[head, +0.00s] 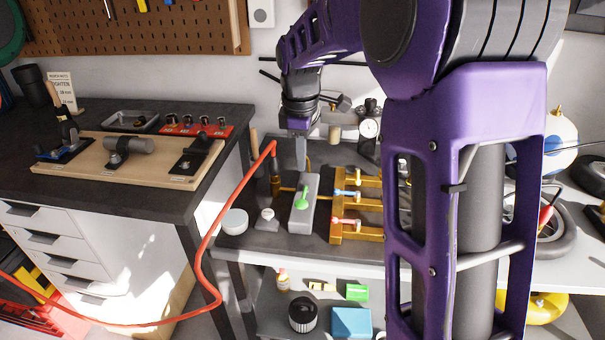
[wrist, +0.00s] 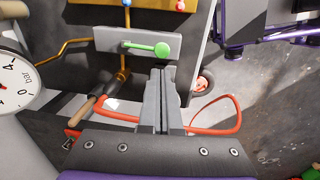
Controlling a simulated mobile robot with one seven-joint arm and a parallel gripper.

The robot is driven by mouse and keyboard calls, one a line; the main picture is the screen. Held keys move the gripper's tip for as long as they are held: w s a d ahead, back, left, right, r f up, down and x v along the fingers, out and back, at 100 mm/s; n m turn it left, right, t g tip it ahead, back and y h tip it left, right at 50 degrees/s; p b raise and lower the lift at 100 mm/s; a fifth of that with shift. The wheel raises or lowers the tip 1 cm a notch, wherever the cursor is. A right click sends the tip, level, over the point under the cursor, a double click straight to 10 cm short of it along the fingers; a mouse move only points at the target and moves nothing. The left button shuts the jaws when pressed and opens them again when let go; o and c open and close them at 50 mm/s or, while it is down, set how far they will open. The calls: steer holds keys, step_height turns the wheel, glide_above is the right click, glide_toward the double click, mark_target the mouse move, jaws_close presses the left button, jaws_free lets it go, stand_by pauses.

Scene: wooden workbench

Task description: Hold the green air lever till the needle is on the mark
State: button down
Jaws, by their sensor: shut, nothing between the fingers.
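The green air lever (head: 302,199) sits on a grey block (head: 311,186) on the bench. My gripper (head: 301,166) points down at the back end of the block. In the wrist view its fingers (wrist: 161,71) are together and empty, just below the knob in the picture; I cannot tell if they touch it. The pressure gauge (head: 369,129) stands behind; the wrist view cuts off its dial (wrist: 14,84), and I cannot read needle or mark clearly.
A brass manifold (head: 343,232) with blue and red levers stands right of the block. A red hose (head: 208,240) loops up at the left to the bench. A white round container (head: 235,221) is at the front left. My arm hides the right side.

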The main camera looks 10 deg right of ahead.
step_height(320, 180, up, 2)
steer(key=shift+r, duration=0.25)
stand_by(0.9)
